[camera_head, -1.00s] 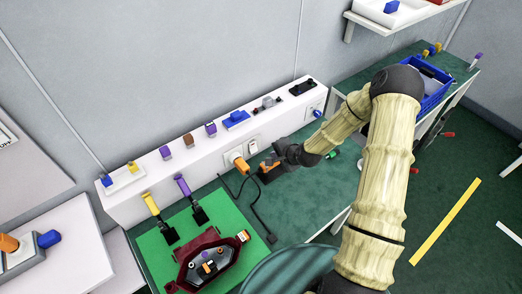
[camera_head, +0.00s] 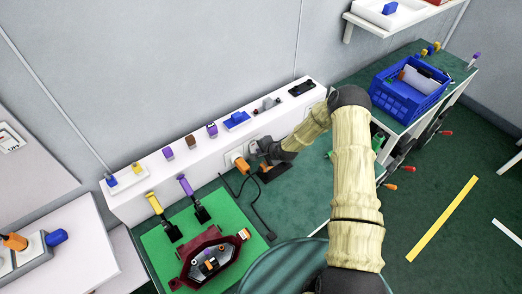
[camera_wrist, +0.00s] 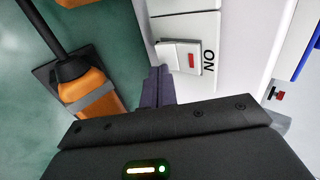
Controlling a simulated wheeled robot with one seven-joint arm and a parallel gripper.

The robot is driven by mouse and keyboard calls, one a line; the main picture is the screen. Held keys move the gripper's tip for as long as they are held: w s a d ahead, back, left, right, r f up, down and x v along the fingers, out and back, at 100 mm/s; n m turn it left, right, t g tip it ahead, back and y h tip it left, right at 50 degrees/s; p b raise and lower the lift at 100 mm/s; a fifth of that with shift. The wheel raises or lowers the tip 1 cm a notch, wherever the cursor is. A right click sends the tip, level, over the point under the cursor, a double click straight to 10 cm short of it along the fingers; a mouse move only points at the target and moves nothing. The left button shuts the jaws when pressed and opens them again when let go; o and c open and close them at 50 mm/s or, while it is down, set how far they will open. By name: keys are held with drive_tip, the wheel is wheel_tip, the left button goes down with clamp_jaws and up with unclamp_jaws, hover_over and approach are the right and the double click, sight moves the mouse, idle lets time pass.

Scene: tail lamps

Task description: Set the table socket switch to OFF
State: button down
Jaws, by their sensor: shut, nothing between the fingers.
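The socket switch (camera_wrist: 180,57) is a white rocker with a red mark on the wall-side panel, with a label reading ON beside it in the wrist view. My gripper (camera_wrist: 157,74) is shut and empty. Its dark fingertips are just beside the lower left edge of the switch; I cannot tell whether they touch. In the head view my gripper (camera_head: 256,150) is at the front face of the white ledge, right of the socket with an orange plug (camera_head: 241,164). The switch is hidden behind the gripper there.
An orange and grey tool (camera_wrist: 93,95) stands on a black base left of my fingers. A black cable (camera_head: 258,215) lies on the green table. Blue and purple items line the ledge (camera_head: 208,143) above. A blue crate (camera_head: 410,98) is at the right.

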drive_tip(key=shift+f, duration=0.1)
drive_tip(key=b, duration=0.1)
drive_tip(key=f+b, duration=0.1)
drive_tip(key=shift+w+a+b, duration=0.15)
drive_tip(key=shift+w+b, duration=0.15)
drive_tip(key=shift+b, duration=0.1)
drive_tip(key=shift+s+f+b, duration=0.1)
drive_tip(key=shift+f+b, duration=0.05)
drive_tip(key=shift+b, duration=0.7)
drive_tip(key=shift+s+f, duration=0.1)
drive_tip(key=shift+s, duration=0.15)
drive_tip(key=shift+w+r, duration=0.1)
drive_tip(key=shift+r, duration=0.15)
drive_tip(key=shift+w+r, duration=0.2)
drive_tip(key=shift+r, duration=0.25)
drive_tip(key=shift+w+r, duration=0.15)
drive_tip(key=shift+w, duration=0.05)
drive_tip(key=shift+a+r, duration=0.1)
